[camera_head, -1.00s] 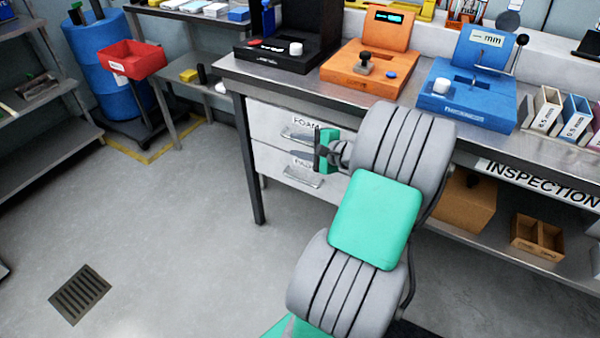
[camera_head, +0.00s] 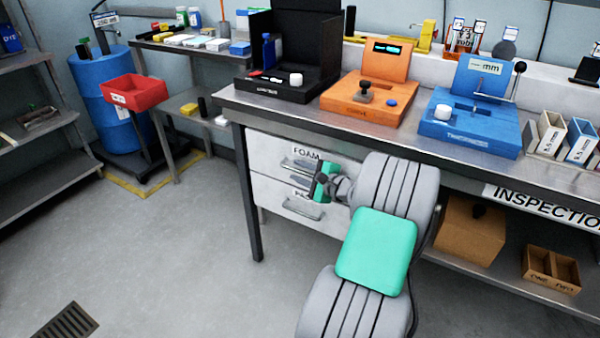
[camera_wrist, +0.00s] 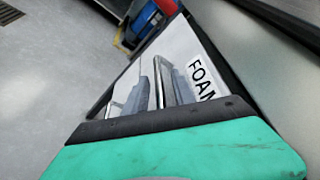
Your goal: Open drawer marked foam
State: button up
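The drawer marked FOAM (camera_head: 270,148) is the upper white drawer under the left end of the bench. Its face looks flush, so it appears closed. Its label (camera_head: 306,154) sits above a metal bar handle (camera_head: 290,163), partly hidden by my gripper. My gripper (camera_head: 300,175) is at the drawer front, close to the handle. The gripper looks open and empty.
A second drawer with its own handle (camera_head: 303,208) lies just below. The bench top (camera_head: 300,118) overhangs the drawers, and a bench leg (camera_head: 250,195) stands to their left. A red bin (camera_head: 135,92) is further left. The floor (camera_head: 190,260) in front is clear.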

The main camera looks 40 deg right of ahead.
grip_shut()
dwell(1.2)
